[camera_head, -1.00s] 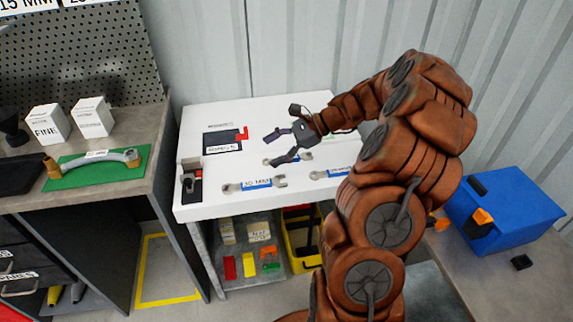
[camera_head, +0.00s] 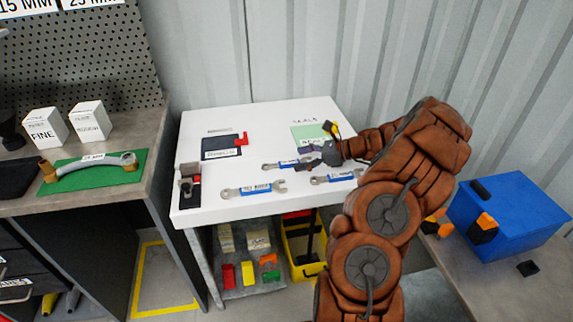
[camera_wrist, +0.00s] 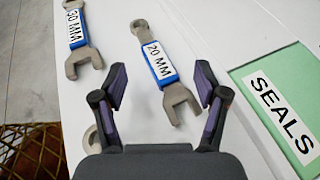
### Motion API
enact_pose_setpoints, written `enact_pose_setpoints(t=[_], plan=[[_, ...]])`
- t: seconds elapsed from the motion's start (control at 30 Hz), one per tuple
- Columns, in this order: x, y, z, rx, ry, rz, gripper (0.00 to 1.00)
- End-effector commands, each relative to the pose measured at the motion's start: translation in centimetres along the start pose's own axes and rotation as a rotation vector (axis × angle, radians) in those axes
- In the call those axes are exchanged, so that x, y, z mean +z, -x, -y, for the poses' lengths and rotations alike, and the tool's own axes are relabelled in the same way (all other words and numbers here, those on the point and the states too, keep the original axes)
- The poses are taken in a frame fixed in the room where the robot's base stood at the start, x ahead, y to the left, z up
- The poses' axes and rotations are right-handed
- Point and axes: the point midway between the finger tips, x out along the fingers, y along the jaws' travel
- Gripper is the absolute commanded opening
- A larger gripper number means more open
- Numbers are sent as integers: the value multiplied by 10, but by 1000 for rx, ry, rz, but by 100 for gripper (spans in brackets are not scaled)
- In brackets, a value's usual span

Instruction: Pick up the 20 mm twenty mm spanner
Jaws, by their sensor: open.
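The 20 mm spanner is silver with a blue grip and a white "20 MM" label. It lies flat on the white table, in the middle of the wrist view (camera_wrist: 160,62) and behind the other spanners in the head view (camera_head: 283,164). My gripper (camera_wrist: 160,88) is open and empty. In the wrist view its dark fingers appear on either side of the spanner's near open-jaw end. In the head view my gripper (camera_head: 312,158) is at that spanner's right end. I cannot tell the gap in height between fingers and spanner.
The 30 mm spanner (camera_wrist: 78,35) lies to the left in the wrist view; another spanner (camera_head: 335,178) lies in front of my gripper. A green seals mat (camera_wrist: 285,100) is to the right. A dark tray with a red piece (camera_head: 221,147) and a black-red holder (camera_head: 189,186) are on the table.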

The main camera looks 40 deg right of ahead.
Motion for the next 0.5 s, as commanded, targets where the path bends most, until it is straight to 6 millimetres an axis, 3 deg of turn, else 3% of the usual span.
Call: enact_pose_setpoints(t=[0.23, 0.5], plan=[[1, -34, -2, 4, 1, 0, 73], [1, -38, -1, 0, 1, 0, 73]])
